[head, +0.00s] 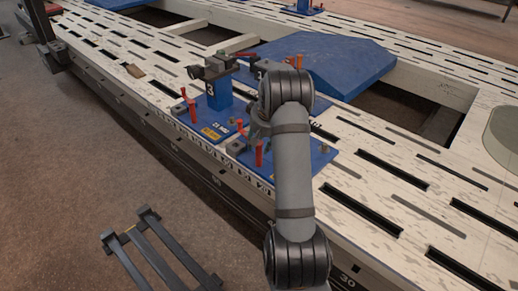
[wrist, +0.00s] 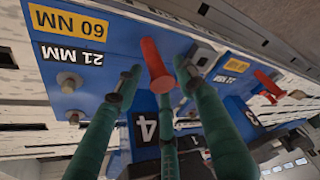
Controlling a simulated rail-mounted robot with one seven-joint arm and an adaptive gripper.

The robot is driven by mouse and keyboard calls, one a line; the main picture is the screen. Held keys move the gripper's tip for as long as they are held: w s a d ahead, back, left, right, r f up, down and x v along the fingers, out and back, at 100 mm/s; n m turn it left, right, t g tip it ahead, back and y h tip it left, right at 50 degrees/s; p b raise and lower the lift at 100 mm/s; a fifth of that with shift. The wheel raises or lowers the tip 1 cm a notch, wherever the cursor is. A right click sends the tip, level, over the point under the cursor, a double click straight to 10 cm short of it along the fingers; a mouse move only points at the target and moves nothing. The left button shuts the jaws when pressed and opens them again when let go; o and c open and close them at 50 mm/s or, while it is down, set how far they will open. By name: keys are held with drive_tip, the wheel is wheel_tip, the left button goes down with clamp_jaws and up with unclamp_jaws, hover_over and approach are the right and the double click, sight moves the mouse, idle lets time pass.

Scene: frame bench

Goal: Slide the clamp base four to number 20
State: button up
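Clamp base four is a blue plate (head: 322,155) with a red handle (head: 259,152), partly hidden behind my arm in the head view. In the wrist view its plate (wrist: 100,62) carries yellow "60 NM" and white "21 MM" labels, and a black "4" tag (wrist: 146,128) marks its post. My gripper (wrist: 158,75) has green fingers spread on both sides of the red handle (wrist: 154,66), with visible gaps, so it looks open. The fingers are mostly hidden in the head view.
Clamp base three (head: 221,95) stands close on the left, with its own red handles. The slotted white bench (head: 378,205) runs on to the right, where its near strip is clear; "30" shows on its side. A blue ramp-shaped block (head: 330,60) lies behind.

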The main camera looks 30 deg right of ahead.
drive_tip(key=shift+x, duration=0.95)
drive_tip(key=shift+r, duration=0.1)
drive_tip(key=shift+c, duration=1.4)
drive_tip(key=shift+c, duration=1.3)
drive_tip(key=shift+w+a, duration=0.1)
clamp_jaws()
drive_tip(key=shift+a, duration=0.1)
